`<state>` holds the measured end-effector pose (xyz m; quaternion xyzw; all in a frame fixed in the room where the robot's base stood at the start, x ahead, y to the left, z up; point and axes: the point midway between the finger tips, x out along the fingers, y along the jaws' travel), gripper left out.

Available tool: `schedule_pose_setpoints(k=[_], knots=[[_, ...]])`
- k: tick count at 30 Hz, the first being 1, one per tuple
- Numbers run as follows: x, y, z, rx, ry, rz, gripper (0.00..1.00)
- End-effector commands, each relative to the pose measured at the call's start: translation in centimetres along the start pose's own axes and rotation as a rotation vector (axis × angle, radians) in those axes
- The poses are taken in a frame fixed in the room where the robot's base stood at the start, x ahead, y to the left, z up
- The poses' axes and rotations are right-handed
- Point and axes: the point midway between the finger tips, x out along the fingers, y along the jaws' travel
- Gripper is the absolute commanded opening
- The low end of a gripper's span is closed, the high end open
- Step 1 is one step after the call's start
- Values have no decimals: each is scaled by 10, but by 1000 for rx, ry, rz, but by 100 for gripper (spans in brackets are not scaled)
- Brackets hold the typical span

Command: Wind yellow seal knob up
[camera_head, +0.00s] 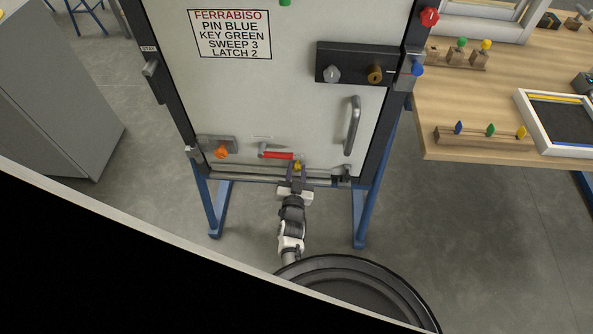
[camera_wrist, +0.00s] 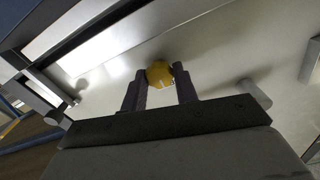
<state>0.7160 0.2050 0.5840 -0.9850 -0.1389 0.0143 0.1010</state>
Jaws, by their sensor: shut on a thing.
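The yellow seal knob (camera_head: 298,166) is low on the white door panel (camera_head: 300,105), just below a red lever (camera_head: 276,155). My gripper (camera_head: 297,171) reaches the knob from below in the head view. In the wrist view the yellow knob (camera_wrist: 160,73) sits between the two dark fingertips of my gripper (camera_wrist: 160,82). The fingers are shut on it. Parts of the knob's sides are hidden by the fingers.
An orange knob (camera_head: 221,152) is to the left on the panel, and a grey handle (camera_head: 352,126) is to the upper right. A metal rail runs along the panel's bottom edge. A wooden table (camera_head: 450,90) with coloured pegs stands at the right. Blue legs flank my arm.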

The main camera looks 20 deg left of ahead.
Motion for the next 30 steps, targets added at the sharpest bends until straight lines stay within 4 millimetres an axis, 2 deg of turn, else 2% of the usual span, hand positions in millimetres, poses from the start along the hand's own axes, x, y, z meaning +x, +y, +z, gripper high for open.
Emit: schedule_pose_setpoints(k=[16,17,21,30], knots=[[2,-1,-3,-26,6,-2,7],[2,-1,-3,-26,6,-2,33],[1,-1,-2,-24,4,-2,51],[0,0,-1,-23,2,0,51]])
